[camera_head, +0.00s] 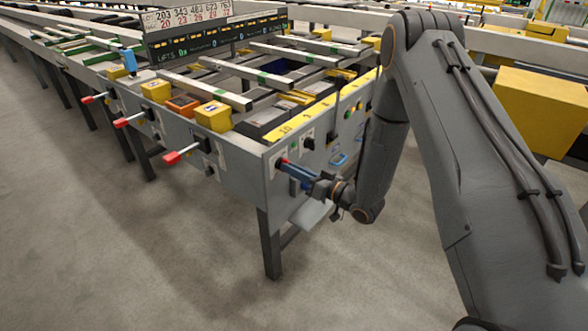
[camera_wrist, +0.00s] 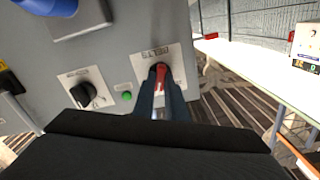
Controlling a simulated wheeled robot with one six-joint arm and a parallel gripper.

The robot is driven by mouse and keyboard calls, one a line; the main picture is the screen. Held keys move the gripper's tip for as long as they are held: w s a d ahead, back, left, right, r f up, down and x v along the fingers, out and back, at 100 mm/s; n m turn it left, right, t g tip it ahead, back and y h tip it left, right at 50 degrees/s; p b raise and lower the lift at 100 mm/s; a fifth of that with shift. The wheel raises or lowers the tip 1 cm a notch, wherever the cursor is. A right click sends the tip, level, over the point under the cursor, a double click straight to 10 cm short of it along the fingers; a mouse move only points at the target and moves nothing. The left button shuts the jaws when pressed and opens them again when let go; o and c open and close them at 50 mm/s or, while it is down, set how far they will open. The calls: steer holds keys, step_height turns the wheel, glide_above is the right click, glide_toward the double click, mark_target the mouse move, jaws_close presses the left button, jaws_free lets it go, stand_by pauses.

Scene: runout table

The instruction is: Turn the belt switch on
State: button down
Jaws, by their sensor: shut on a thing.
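The belt switch is a red handle (camera_wrist: 163,73) on a pale labelled plate (camera_wrist: 178,62) in the wrist view. The plate's lettering appears upside down and is hard to read. My gripper (camera_wrist: 161,92) has its two dark fingers closed on the red handle, one on each side. In the head view my gripper (camera_head: 285,166) reaches the end panel (camera_head: 268,185) of the runout table near its left corner. Its blue-grey fingers hide most of the switch there. The lower part of the handle is hidden between the fingers.
A black rotary knob (camera_wrist: 84,95) and a green lamp (camera_wrist: 127,96) sit left of the switch in the wrist view. Red-tipped levers (camera_head: 182,154) stick out from the table's long side. A grey shelf (camera_head: 311,212) juts out below my gripper. The floor in front is clear.

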steer(key=shift+s+a+m, duration=0.1)
steer(key=shift+a+m, duration=0.1)
steer(key=shift+m, duration=2)
steer(key=c, duration=1.8)
jaws_free()
steer(key=shift+a, duration=0.15)
steer(key=v, duration=0.8)
